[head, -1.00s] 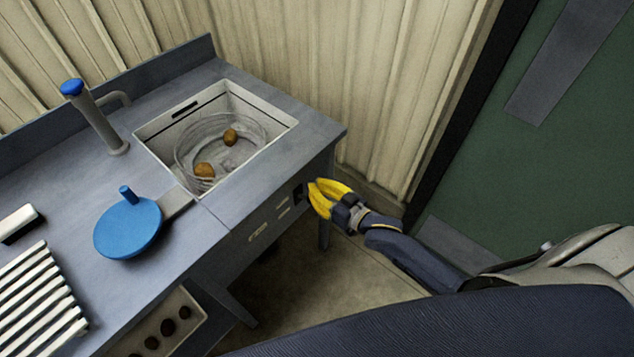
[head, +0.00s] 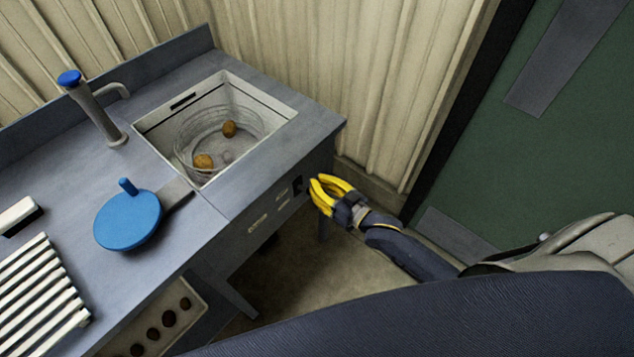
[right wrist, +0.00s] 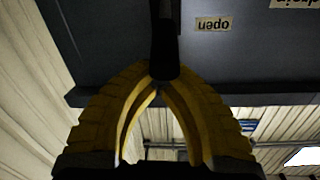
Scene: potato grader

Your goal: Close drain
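My right gripper (head: 314,190) has yellow fingers and is at the front of the bench, by a dark slot (head: 298,185) in the front panel. In the right wrist view its fingertips (right wrist: 160,84) come together at the end of a black lever (right wrist: 165,40), and they appear shut on it. An upside-down "open" label (right wrist: 213,24) is beside the lever, and part of a "drain" label (right wrist: 294,3) shows at the top right. The sink (head: 277,112) holds a clear round basket with two brown potatoes (head: 229,129) (head: 204,161). My left gripper is not in view.
A blue round disc with a knob (head: 128,221) lies on the bench (head: 60,180) left of the sink. A blue-topped tap (head: 97,108) stands behind it. A white slatted rack (head: 40,300) is at lower left. Ribbed walls are close behind the bench.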

